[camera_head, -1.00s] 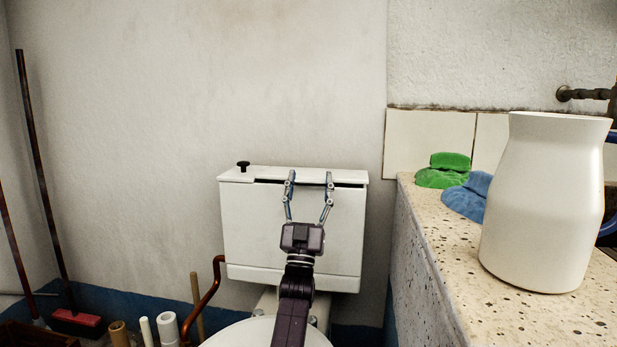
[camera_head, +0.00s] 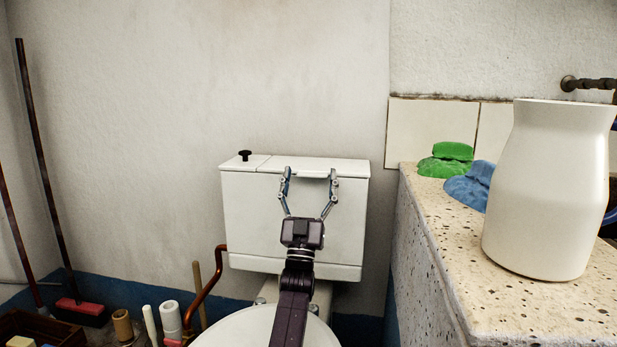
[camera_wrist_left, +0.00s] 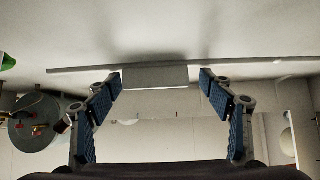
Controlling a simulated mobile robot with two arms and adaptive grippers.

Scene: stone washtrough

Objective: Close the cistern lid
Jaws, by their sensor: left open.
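The cistern lid (camera_head: 318,162) is a white slab on top of the white cistern (camera_head: 250,215), with a small black knob (camera_head: 244,155) left of it. It looks level, with no dark gap along its front edge. My left gripper (camera_head: 310,173) is open at the lid's front edge, with a finger on each side of a pale tab. In the left wrist view the open gripper (camera_wrist_left: 160,78) has this pale tab (camera_wrist_left: 155,77) between its fingertips. I cannot tell whether the fingers touch it. My right gripper is not in view.
A speckled stone counter (camera_head: 430,235) stands at the right, holding a white vase (camera_head: 548,190), a green cloth (camera_head: 446,162) and a blue cloth (camera_head: 468,187). A copper pipe (camera_head: 205,290) runs left of the cistern. A toilet seat cover (camera_head: 240,330) lies below. Brooms lean at the left.

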